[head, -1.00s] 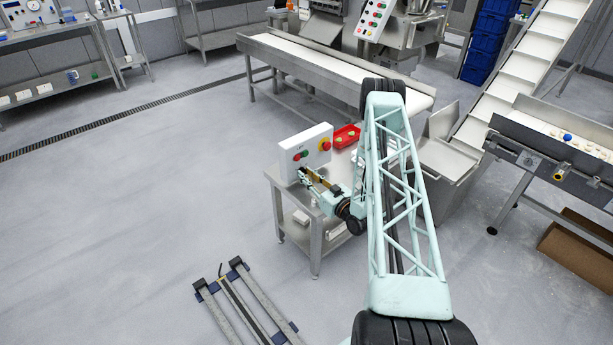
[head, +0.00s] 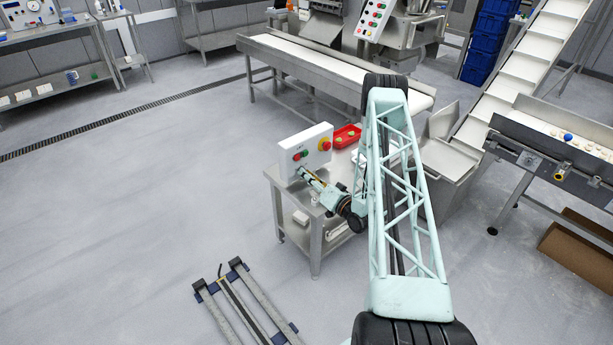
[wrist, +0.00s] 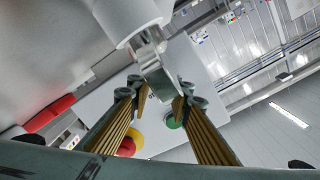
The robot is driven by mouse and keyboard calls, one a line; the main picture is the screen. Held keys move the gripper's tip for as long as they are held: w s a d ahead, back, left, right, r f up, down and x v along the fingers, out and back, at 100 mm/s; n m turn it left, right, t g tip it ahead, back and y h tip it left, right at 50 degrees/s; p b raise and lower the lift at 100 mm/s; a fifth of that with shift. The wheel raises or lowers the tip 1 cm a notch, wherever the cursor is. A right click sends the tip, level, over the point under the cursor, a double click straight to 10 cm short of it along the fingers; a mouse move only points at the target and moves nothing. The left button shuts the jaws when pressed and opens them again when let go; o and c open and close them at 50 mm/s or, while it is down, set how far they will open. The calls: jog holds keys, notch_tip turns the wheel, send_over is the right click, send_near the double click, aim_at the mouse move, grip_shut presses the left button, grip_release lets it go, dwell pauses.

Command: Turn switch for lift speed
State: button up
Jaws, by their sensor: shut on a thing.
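The control box (head: 306,151) is white, with red and green buttons and a red-and-yellow stop button (head: 325,145). It stands on a small steel table. My gripper (head: 302,170) reaches its lower front from the right in the head view. In the head view my gripper hides the switch.
A red tray (head: 346,137) sits behind the box on the steel table (head: 318,240). A long conveyor (head: 330,68) runs behind. A low metal frame (head: 245,305) lies on the floor in front. The floor to the left is open.

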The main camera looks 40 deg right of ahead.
jog(key=shift+m, duration=1.4)
jog(key=o, duration=0.8)
jog(key=shift+o, duration=0.2)
jog(key=shift+s, duration=0.1)
jog(key=shift+s+a+r, duration=0.1)
jog(key=shift+s, duration=2.85)
jog(key=shift+s+a+r, duration=0.1)
jog(key=shift+s, duration=2.85)
